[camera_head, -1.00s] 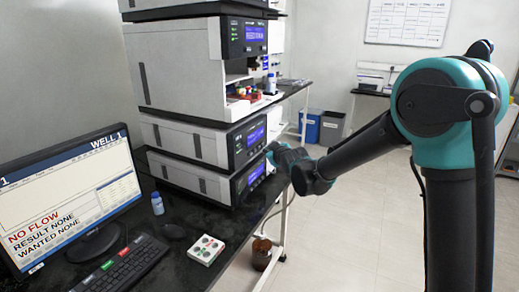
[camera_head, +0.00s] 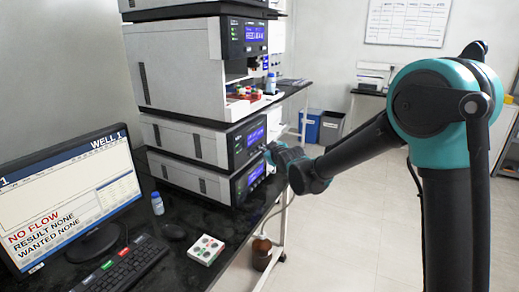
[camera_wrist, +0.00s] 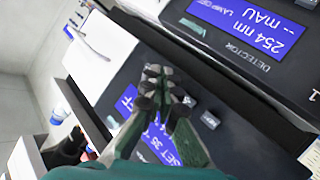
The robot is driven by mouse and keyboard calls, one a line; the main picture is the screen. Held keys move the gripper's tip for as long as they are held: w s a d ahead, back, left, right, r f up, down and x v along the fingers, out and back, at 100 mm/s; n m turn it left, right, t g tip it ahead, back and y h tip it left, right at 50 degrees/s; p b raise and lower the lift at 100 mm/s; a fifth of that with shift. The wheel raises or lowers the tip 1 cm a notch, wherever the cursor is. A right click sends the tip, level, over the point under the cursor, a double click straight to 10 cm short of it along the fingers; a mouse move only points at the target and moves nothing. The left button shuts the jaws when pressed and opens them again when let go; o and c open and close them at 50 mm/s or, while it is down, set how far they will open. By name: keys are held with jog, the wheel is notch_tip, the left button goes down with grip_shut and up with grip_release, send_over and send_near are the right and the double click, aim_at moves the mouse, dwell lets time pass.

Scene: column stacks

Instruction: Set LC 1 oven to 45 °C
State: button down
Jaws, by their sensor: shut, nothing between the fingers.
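The likely oven is the upper of the two low modules, with a blue display (camera_head: 256,136) in the head view. In the wrist view its dark panel has a blue display (camera_wrist: 158,137) reading in part "OFF" and "SET 35", with small grey buttons (camera_wrist: 210,120) beside it. My gripper (camera_head: 266,149) is at the right edge of this panel in the head view. In the wrist view my gripper's green fingers (camera_wrist: 160,84) are shut and empty, in front of the panel beside the display. They hide part of the panel, and I cannot tell whether they touch it.
The detector, with a blue display (camera_wrist: 250,25) reading "254 nm" and "LAMP OFF", adjoins the oven panel. A larger module (camera_head: 180,75) stands above. A monitor (camera_head: 70,195), keyboard (camera_head: 120,265) and white button box (camera_head: 206,250) are on the bench. The floor at right is clear.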

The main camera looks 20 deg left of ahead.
jog(key=shift+a, duration=0.45)
dwell(0.4)
jog(key=shift+d, duration=0.85)
jog(key=shift+a, duration=0.15)
jog(key=shift+a, duration=0.3)
jog(key=shift+a, duration=0.4)
dwell(0.9)
jog(key=shift+d, duration=0.85)
